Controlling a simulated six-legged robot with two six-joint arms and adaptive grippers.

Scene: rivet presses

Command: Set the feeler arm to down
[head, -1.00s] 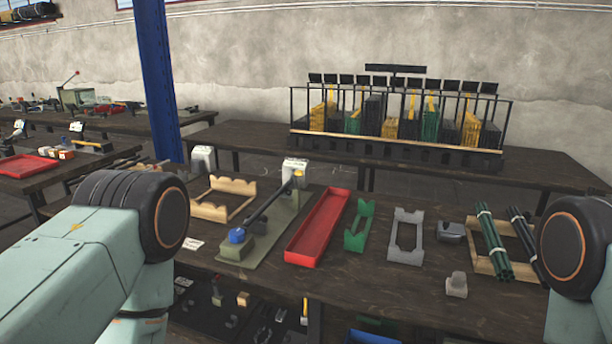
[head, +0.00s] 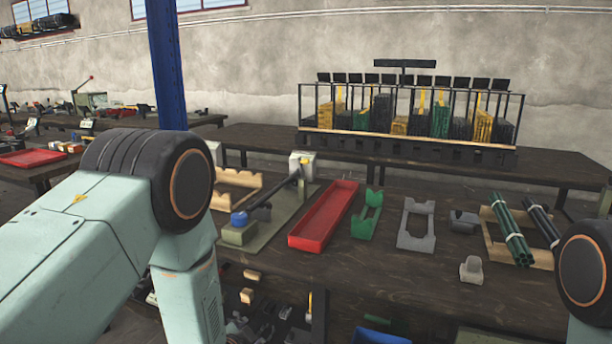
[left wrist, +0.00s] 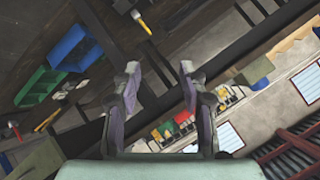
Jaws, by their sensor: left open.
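A fixture with a long olive-green base plate (head: 288,212) stands on the workbench left of centre in the head view. A dark bar (head: 273,196), which looks like the feeler arm, slants over it from a blue knob (head: 239,218) at the near end to a yellow piece by a pale box at the far end. The bar's exact setting is hard to tell. My left gripper (left wrist: 160,70) shows in the left wrist view, its two fingers apart with nothing between them. It is out of the head view, and so is my right gripper.
A red tray (head: 322,217) lies right of the fixture. Beyond it are a green cradle (head: 367,214), a grey cradle (head: 415,224) and dark green rods (head: 511,230). A wooden rack (head: 233,185) lies left. Shelves below hold bins and parts.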

